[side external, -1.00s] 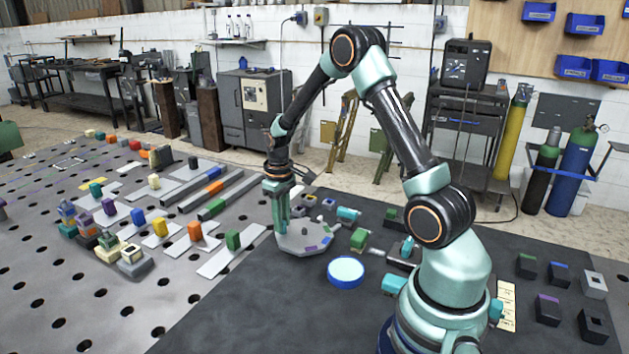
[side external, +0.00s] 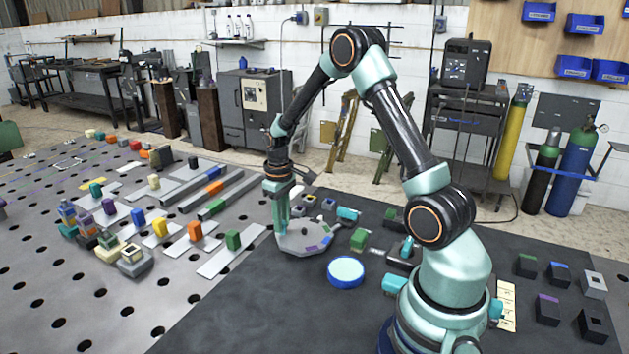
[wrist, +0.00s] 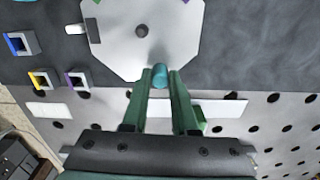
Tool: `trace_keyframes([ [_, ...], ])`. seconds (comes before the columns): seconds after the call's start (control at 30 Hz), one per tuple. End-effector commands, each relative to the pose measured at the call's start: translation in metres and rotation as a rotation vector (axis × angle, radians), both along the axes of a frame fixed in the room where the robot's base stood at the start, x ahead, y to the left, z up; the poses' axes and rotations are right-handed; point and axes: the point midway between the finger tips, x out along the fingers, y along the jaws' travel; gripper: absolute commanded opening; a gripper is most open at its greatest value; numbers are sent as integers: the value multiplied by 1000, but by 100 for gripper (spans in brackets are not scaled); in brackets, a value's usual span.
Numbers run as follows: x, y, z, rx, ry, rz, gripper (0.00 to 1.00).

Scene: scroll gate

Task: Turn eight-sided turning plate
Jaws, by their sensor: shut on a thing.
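The eight-sided turning plate (side external: 303,238) is a light grey octagon lying flat on the dark mat, with small green and purple marks near its edge. In the wrist view the plate (wrist: 120,48) fills the upper middle, with a dark round hub at its centre. My gripper (side external: 281,229) points down at the plate's left edge. In the wrist view my gripper (wrist: 160,78) has its green fingers shut on a small teal peg (wrist: 159,71) at the plate's near rim. In the side view the fingers hide the peg.
A round blue dish (side external: 346,271) sits on the mat in front of the plate. A green block (side external: 359,239) and a teal piece (side external: 348,214) lie right of it. Coloured blocks on grey strips, such as a green one (side external: 233,240), stand left on the perforated table.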

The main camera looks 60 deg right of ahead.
Motion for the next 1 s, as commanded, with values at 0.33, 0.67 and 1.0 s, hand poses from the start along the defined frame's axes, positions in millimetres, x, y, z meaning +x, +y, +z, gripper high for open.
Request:
trace_keyframes([
  [0.33,-5,10,2,0,-1,203,0],
  [0.67,-17,22,2,1,0,513,0],
  [1.0,-33,31,2,2,0,836,0],
])
